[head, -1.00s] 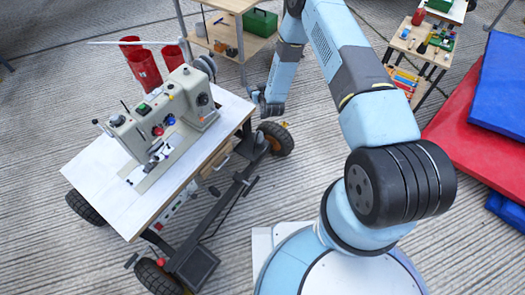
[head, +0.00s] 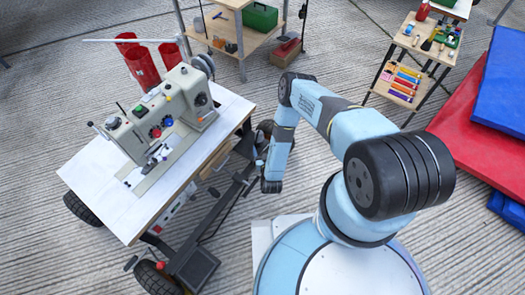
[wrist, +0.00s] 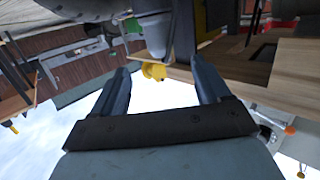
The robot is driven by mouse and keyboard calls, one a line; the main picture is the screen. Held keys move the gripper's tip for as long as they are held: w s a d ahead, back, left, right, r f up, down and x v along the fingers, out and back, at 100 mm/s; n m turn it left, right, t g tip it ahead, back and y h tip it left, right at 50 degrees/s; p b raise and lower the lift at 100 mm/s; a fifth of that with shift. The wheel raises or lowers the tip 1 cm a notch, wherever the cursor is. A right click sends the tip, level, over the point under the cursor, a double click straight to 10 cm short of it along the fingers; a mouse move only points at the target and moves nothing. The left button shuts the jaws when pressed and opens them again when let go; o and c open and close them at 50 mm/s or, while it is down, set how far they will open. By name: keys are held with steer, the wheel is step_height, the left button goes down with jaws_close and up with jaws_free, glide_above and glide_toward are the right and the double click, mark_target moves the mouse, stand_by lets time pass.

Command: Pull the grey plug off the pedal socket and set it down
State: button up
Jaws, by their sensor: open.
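The sewing machine (head: 160,120) stands on a white-topped wheeled table (head: 85,180) at the left of the head view. A flat black pedal-like plate (head: 193,268) sits low on the frame in front. I cannot make out the grey plug or its socket in either view. My gripper is beside the table's right end in the head view, too small there to read. In the wrist view my gripper (wrist: 160,68) is open, with nothing held between its fingers. A yellow thing (wrist: 153,71) shows beyond the gap, beside a wooden panel (wrist: 230,62).
A pale box with coloured buttons (head: 172,212) hangs under the table. Dark frame bars (head: 220,210) and a wheel (head: 155,278) crowd the low space. A shelf with a green case (head: 260,17) and a tool rack (head: 402,80) stand behind. Red and blue mats lie right.

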mark_target(259, 132)
steer(key=x, duration=1.3)
steer(key=shift+f, duration=0.25)
steer(key=shift+d, duration=0.15)
steer(key=c, duration=1.1)
steer(key=shift+r, duration=2.4)
steer(key=shift+r, duration=1.95)
